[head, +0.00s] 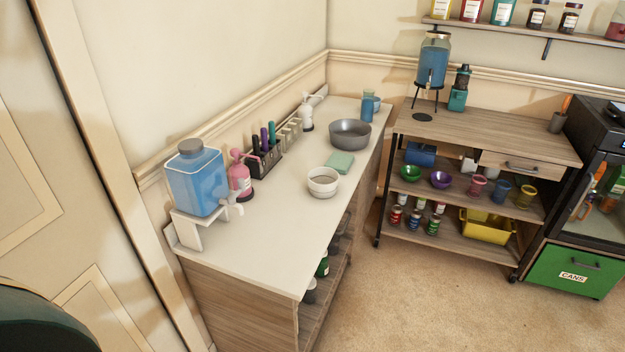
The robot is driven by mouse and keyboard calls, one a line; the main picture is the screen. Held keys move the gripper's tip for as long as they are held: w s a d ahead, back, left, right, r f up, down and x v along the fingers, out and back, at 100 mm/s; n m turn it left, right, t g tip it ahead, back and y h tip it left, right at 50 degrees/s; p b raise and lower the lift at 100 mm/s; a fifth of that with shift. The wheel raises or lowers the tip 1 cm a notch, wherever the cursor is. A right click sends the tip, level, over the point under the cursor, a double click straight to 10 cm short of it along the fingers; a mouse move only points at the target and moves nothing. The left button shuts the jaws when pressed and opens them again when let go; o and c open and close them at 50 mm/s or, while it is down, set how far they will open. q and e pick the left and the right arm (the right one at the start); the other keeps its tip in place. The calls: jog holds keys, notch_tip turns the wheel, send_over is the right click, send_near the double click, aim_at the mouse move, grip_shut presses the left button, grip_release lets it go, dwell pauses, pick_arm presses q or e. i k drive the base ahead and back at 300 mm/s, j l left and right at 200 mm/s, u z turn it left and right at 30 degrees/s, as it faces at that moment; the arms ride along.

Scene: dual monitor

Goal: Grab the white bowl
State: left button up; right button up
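The white bowl (323,183) stands upright on the white counter (270,239), near its right edge and about midway along its length. It looks empty, with a darker band around its side. A green folded cloth (340,162) lies just behind it, and a larger grey bowl (350,134) stands farther back. Neither of my grippers shows in the head view, so I cannot see their state.
A blue water dispenser (197,180), a pink bottle (240,175) and a marker rack (264,158) line the wall side. A wooden shelf cart (487,132) stands at the back right. The counter's front part and the carpet (390,290) are clear.

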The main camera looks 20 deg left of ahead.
aim_at(323, 182)
jog(key=i+u, duration=0.1)
jog(key=u, duration=0.6)
jog(key=i+l+u, duration=0.35)
jog(key=l+u, duration=0.2)
jog(key=i+l+u, duration=0.1)
jog(key=l+u, duration=0.15)
jog(key=i+l+u, duration=0.1)
jog(key=l, duration=0.25)
jog(key=i+l+u, duration=0.15)
jog(key=l, duration=0.2)
jog(key=l+u, duration=0.1)
jog(key=l, duration=0.25)
jog(key=i+l, duration=0.1)
jog(key=l, duration=0.4)
jog(key=i+l, duration=0.1)
jog(key=l, duration=0.4)
jog(key=i+l, duration=0.15)
jog(key=l, duration=0.35)
jog(key=i+l+u, duration=0.1)
jog(key=l, duration=0.4)
jog(key=i+l, duration=0.1)
jog(key=l, duration=0.4)
